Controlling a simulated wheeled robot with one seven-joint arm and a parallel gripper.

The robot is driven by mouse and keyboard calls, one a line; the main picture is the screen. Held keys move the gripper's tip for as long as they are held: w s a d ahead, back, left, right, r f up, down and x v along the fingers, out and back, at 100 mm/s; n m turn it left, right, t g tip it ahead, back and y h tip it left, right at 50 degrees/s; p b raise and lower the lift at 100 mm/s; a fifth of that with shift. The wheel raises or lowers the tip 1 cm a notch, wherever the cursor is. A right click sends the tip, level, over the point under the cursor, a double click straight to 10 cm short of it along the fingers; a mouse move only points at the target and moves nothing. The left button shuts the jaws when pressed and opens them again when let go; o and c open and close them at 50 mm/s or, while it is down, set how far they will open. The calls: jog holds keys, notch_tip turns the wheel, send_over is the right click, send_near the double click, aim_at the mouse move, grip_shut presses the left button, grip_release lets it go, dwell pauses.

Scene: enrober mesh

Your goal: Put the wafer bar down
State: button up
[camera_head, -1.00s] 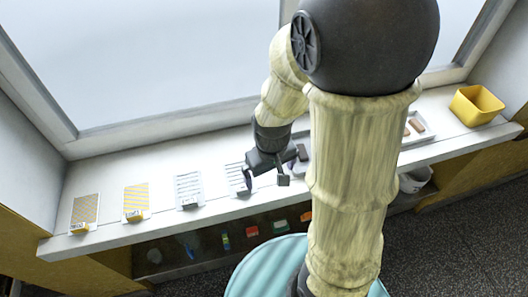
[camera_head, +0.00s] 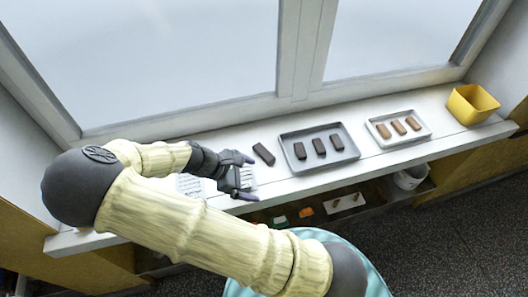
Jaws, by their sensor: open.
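A dark brown bar (camera_head: 264,154) lies alone on the white sill, between my gripper and a grey tray (camera_head: 286,163). Three similar dark bars, one of them here (camera_head: 319,147), lie in that tray. Three lighter brown bars, one of them here (camera_head: 399,127), lie in a white tray (camera_head: 425,133) further right. I cannot tell by looks which bar is the wafer bar. My gripper (camera_head: 249,178) is open and empty, low over a striped mesh card (camera_head: 243,180) left of the lone bar. The fingers appear apart from that bar.
Another striped card (camera_head: 188,186) shows partly behind my arm, which hides the sill's left part. A yellow bin (camera_head: 472,104) stands at the right end. A window rises behind the sill. A lower shelf holds small coloured items (camera_head: 305,212) and a white bucket (camera_head: 411,177).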

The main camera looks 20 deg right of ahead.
jog(key=w+a+r+n+t+h, duration=0.1)
jog(key=a+n+t, duration=0.1)
jog(key=a, duration=0.1)
jog(key=w+a+r+n+t+h, duration=0.1)
jog(key=a+r+n, duration=0.1)
jog(key=a, duration=0.1)
jog(key=w+a+r+n+t+h, duration=0.1)
jog(key=a+n+t, duration=0.1)
jog(key=a, duration=0.1)
jog(key=shift+r+n+t+h, duration=0.3)
jog(key=shift+n+h, duration=0.1)
jog(key=shift+d+f, duration=0.1)
jog(key=p, duration=0.2)
send_near(262, 153)
jog(key=x, duration=0.3)
jog(key=shift+d, duration=0.35)
jog(key=shift+w+d+f, duration=0.1)
jog(key=shift+f, duration=0.05)
jog(key=shift+d, duration=0.1)
jog(key=p+x, duration=0.2)
jog(key=x, duration=0.3)
jog(key=shift+w+f, duration=0.1)
jog(key=shift+w, duration=0.1)
